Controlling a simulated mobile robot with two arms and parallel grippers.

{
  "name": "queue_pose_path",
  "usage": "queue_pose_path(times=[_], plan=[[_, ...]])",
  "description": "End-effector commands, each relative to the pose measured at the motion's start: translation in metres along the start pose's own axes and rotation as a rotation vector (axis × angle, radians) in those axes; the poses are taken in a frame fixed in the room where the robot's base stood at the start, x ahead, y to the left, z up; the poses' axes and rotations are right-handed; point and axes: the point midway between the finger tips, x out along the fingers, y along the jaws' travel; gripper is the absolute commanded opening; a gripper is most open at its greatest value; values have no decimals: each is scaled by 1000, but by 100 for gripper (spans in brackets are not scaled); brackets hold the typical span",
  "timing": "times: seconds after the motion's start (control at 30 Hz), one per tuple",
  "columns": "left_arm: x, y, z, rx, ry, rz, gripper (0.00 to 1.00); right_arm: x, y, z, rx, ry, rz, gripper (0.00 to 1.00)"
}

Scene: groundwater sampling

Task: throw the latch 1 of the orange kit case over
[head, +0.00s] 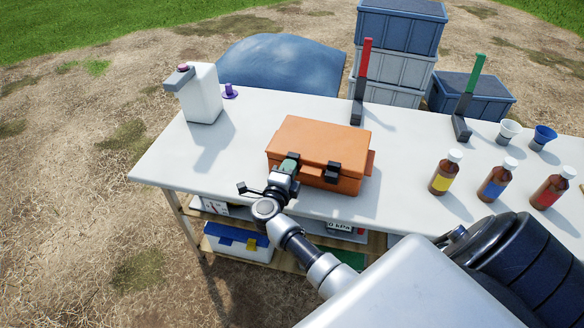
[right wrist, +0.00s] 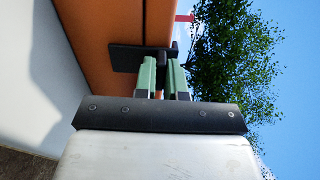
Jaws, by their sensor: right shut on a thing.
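The orange kit case (head: 318,140) sits on the white table with its lid down. It also fills the upper left of the right wrist view (right wrist: 95,30). Two dark latches are on its front edge. The right-hand latch (head: 333,170) shows clear of any gripper. My right gripper (head: 290,165) is at the left-hand latch. In the right wrist view its green fingers (right wrist: 163,75) are closed on part of that dark latch (right wrist: 125,58). The fingers partly hide the latch, so its exact angle is hard to tell. I cannot tell which latch is number 1. My left gripper is out of view.
A white jug (head: 203,95) stands back left on the table (head: 160,160). Several brown bottles, including a yellow-labelled one (head: 446,176), stand to the right.

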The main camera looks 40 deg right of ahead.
Motion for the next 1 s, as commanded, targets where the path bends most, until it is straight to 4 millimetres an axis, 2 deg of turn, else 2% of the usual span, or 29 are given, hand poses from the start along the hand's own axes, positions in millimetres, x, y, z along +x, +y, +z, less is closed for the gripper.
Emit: queue_pose_path(times=[0.2,0.5,0.9,1.0], plan=[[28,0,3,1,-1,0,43,-7,16,0,-1,0,-62,0],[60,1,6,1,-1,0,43,-18,28,-1,-2,0,-168,0],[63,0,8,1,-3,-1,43,-19,26,-1,-4,0,-190,1],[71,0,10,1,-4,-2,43,-20,32,-1,-5,0,-203,1]])
